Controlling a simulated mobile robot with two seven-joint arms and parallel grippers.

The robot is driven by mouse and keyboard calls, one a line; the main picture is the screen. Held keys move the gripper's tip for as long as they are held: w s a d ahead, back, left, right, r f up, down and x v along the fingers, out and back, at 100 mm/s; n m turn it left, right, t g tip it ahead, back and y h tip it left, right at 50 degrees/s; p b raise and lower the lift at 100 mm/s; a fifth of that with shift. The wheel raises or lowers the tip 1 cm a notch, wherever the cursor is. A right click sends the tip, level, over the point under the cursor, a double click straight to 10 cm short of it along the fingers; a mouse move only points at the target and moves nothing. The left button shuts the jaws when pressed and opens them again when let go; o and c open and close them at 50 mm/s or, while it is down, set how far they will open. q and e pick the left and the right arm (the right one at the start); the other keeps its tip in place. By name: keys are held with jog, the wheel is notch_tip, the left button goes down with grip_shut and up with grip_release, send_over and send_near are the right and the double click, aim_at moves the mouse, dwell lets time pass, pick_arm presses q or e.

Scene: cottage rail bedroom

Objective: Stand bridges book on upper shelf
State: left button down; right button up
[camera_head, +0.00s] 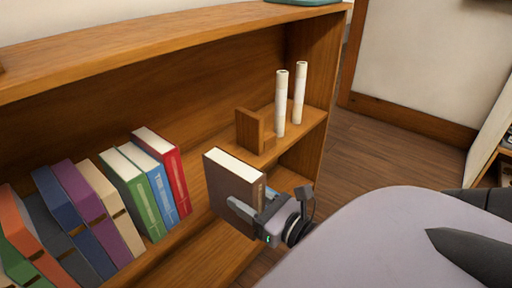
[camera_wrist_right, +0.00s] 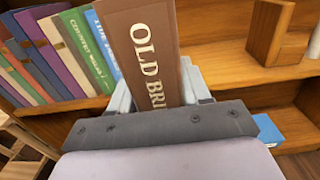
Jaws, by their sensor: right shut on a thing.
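The bridges book is brown, with "OLD BRI" readable on its spine in the right wrist view (camera_wrist_right: 145,45). In the head view the brown book (camera_head: 232,190) stands roughly upright with a slight tilt, in front of the shelf. My right gripper (camera_head: 262,212) is shut on the book at its lower spine side. The upper shelf (camera_head: 292,137) holds a row of books to the left and a wooden bookend (camera_head: 250,131) to the right. I cannot tell whether the book touches the shelf board. My left gripper is not in view.
A red book (camera_head: 172,175) ends the row on the left, next to a blue book (camera_head: 158,190). Two white cylinders (camera_head: 281,104) stand right of the bookend. A blue thing (camera_wrist_right: 268,130) lies lower down in the wrist view. Wooden floor is free at right.

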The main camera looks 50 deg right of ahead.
aim_at(208, 184)
jog(key=shift+w+r, duration=0.1)
jog(key=shift+w, duration=0.6)
jog(key=shift+w+a+f+p, duration=0.15)
jog(key=shift+w+p, duration=0.15)
jog(key=shift+w, duration=0.35)
jog(key=shift+w+f+p, duration=0.1)
jog(key=shift+w+p, duration=0.15)
jog(key=shift+w, duration=0.35)
jog(key=shift+w+p, duration=0.3)
jog(key=shift+w, duration=0.65)
jog(key=shift+w+a+p, duration=0.15)
jog(key=shift+w+p, duration=0.15)
jog(key=shift+w, duration=0.9)
jog(key=shift+w+a, duration=0.1)
jog(key=shift+w, duration=1.15)
jog(key=shift+a+f, duration=0.2)
jog(key=shift+a, duration=0.15)
jog(key=shift+s+a, duration=0.1)
jog(key=shift+a, duration=0.55)
jog(key=shift+f, duration=0.3)
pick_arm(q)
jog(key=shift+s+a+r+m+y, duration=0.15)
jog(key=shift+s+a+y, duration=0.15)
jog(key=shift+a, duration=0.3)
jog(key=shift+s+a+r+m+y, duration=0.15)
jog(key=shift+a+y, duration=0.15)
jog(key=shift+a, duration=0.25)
